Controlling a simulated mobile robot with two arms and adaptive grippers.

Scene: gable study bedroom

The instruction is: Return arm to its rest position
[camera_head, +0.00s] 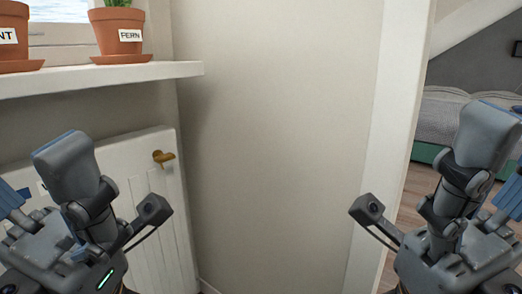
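My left gripper (30,172) is at the lower left of the head view, in front of a white panel. Its grey fingers with blue pads stand apart, and I see nothing held between them. My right gripper (507,158) is at the lower right, in front of the doorway. Its fingers also stand apart with nothing seen between them, and it is partly cut off by the right edge. The two arms are raised at about the same height, nearly mirroring each other.
A shelf (150,72) at the upper left bears a fern pot (118,46) and another labelled pot (14,52). Below is a white panel (155,190) with a brass knob (163,157). A bare wall (280,130) fills the middle. A bed (440,118) shows through the doorway.

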